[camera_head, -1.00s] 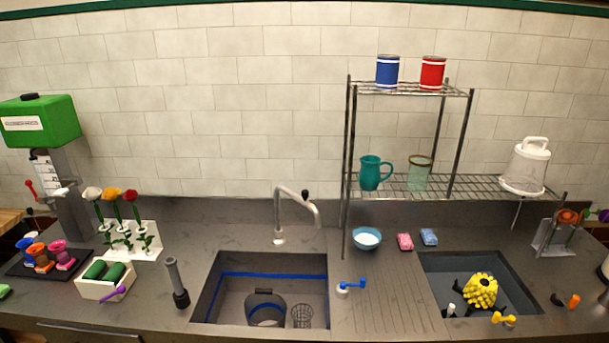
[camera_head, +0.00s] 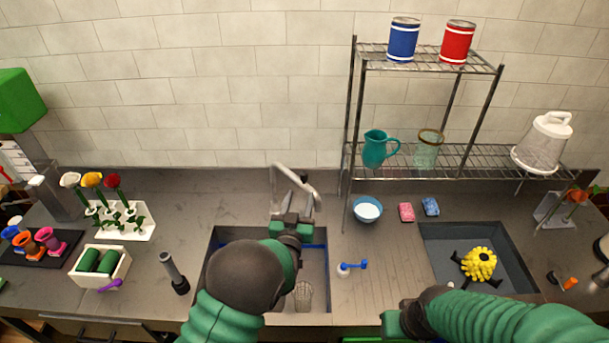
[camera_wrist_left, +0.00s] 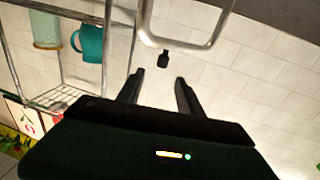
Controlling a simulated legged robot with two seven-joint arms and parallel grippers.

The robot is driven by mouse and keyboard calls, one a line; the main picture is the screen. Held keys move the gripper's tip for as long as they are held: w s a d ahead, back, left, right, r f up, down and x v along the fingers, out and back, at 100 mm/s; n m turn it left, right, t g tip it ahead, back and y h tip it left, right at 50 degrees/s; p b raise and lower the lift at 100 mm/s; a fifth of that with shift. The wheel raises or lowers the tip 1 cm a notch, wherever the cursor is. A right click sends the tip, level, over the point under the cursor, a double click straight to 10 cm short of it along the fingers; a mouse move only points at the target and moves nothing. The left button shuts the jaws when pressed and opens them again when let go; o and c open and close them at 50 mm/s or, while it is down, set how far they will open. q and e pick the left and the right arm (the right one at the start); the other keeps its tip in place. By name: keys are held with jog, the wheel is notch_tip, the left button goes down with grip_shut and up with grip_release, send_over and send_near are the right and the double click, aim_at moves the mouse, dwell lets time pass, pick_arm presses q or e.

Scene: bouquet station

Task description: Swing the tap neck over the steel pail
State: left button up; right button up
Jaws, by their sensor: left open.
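The tap neck (camera_head: 293,180) is a bent metal tube behind the left sink (camera_head: 318,265). In the left wrist view the tap neck (camera_wrist_left: 190,46) crosses the top as a U-shaped bend, with a small dark knob (camera_wrist_left: 163,59) hanging beside it. My left gripper (camera_head: 291,212) is at the tap; in the left wrist view its two fingers (camera_wrist_left: 158,90) are apart and empty, with the knob just beyond the gap. The steel pail is hidden behind my left arm. My right gripper (camera_head: 393,324) is low at the front, right of the left sink; its fingers are unclear.
A wire basket (camera_head: 304,296) is in the left sink. A blue-handled valve (camera_head: 350,267) is on the counter to its right. A wire rack (camera_head: 470,160) stands behind, holding a teal jug (camera_head: 376,150). A blue bowl (camera_head: 367,210) is on the counter below the rack.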

aim_at(303, 181)
pick_arm(q)
jog(key=w, duration=0.3)
jog(key=w+f+b, duration=0.1)
jog(key=w, duration=0.2)
jog(key=w+d, duration=0.1)
jog(key=w, duration=0.3)
jog(key=shift+f, duration=0.25)
jog(key=shift+w+r, duration=0.2)
jog(key=shift+d+r, duration=0.1)
jog(key=shift+r, duration=0.2)
jog(key=shift+w+f, duration=0.2)
jog(key=c, duration=0.5)
grip_shut()
jog(key=shift+r, duration=0.1)
pick_arm(e)
jog(key=shift+w+a+f, duration=0.1)
jog(key=shift+w+f, duration=0.6)
jog(key=shift+f, duration=0.35)
pick_arm(q)
jog(key=shift+r, duration=0.1)
